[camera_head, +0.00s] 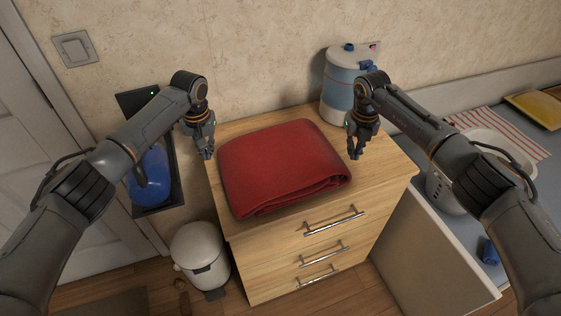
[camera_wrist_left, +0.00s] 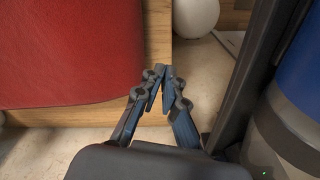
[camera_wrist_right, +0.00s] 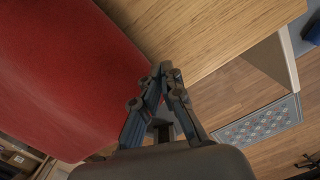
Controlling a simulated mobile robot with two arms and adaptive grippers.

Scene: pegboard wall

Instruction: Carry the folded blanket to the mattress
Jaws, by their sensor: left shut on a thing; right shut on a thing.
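A red folded blanket (camera_head: 283,165) lies flat on top of a wooden drawer cabinet, its folded layers showing at the front edge. It also fills the left of the left wrist view (camera_wrist_left: 65,50) and of the right wrist view (camera_wrist_right: 65,75). My left gripper (camera_head: 208,154) is shut at the blanket's left side, and my right gripper (camera_head: 356,154) is shut at its right side. Both are shut on the blanket, though the contact itself is hard to see. The fingertips nearly meet in both wrist views (camera_wrist_left: 165,70) (camera_wrist_right: 165,68). No mattress is in view.
The drawer cabinet (camera_head: 290,238) stands against the wall. A white-and-blue canister (camera_head: 343,95) is at its back right. A white bin (camera_head: 199,254) stands on the floor at left, near a blue object (camera_head: 149,178). A counter (camera_head: 480,215) with a pot (camera_head: 441,190) is at right.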

